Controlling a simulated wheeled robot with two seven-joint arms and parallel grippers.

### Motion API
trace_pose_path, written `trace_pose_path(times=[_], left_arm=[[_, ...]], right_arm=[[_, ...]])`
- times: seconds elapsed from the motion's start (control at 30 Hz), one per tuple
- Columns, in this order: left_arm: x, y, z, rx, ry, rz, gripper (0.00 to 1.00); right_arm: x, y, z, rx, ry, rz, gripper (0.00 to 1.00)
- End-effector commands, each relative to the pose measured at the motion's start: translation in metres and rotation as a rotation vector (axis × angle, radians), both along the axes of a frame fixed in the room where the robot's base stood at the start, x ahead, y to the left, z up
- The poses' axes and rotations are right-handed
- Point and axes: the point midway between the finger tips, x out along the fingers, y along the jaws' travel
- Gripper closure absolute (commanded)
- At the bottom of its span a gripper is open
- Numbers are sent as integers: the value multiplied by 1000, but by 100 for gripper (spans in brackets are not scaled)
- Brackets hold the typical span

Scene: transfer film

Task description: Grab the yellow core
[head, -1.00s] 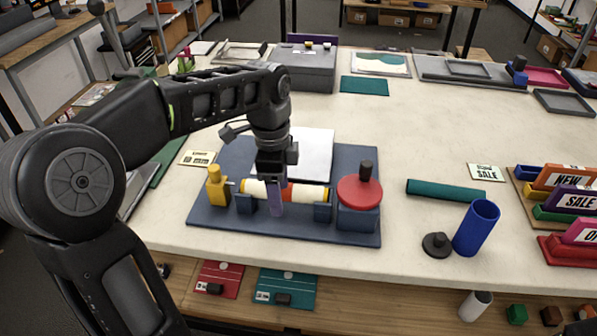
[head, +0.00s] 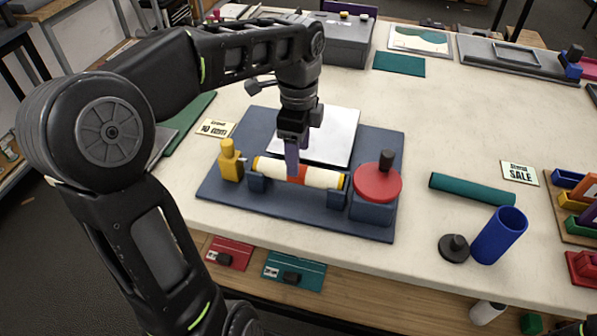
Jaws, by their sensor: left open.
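A cream roll (head: 321,178) with a red middle band and yellow ends, seemingly the yellow core with film around it, lies across two dark blue supports on a blue base plate (head: 275,212). A yellow post (head: 230,162) stands at its left end, and a red disc with a black knob (head: 378,183) sits on a blue block at its right. My left gripper (head: 293,172) is open, pointing down over the roll's middle. Its purple finger overlaps the top of the red band; I cannot tell whether it touches. My right gripper is not in view.
A white sheet (head: 331,135) lies behind the roll. To the right are a teal roll (head: 472,189), an upright blue tube (head: 498,236), a black knobbed cap (head: 454,247) and a SALE card (head: 520,173). The table behind the teal roll is clear.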

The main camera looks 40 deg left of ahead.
Motion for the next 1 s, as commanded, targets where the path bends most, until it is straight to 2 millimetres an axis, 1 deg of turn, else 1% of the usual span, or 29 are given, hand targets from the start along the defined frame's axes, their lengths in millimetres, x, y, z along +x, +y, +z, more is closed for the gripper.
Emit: trace_pose_path(times=[0.23,0.33,0.47,0.6,0.7,1.0], left_arm=[[0,0,0,0,-1,0,38],[0,0,-5,0,2,-1,38],[0,1,-20,0,4,0,38],[1,1,-42,-1,2,0,38],[1,0,-50,0,1,-1,38],[1,1,-52,0,-1,0,38]], right_arm=[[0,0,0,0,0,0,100],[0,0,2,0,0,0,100],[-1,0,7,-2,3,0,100],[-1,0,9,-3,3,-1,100],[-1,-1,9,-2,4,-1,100],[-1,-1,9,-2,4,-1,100]])
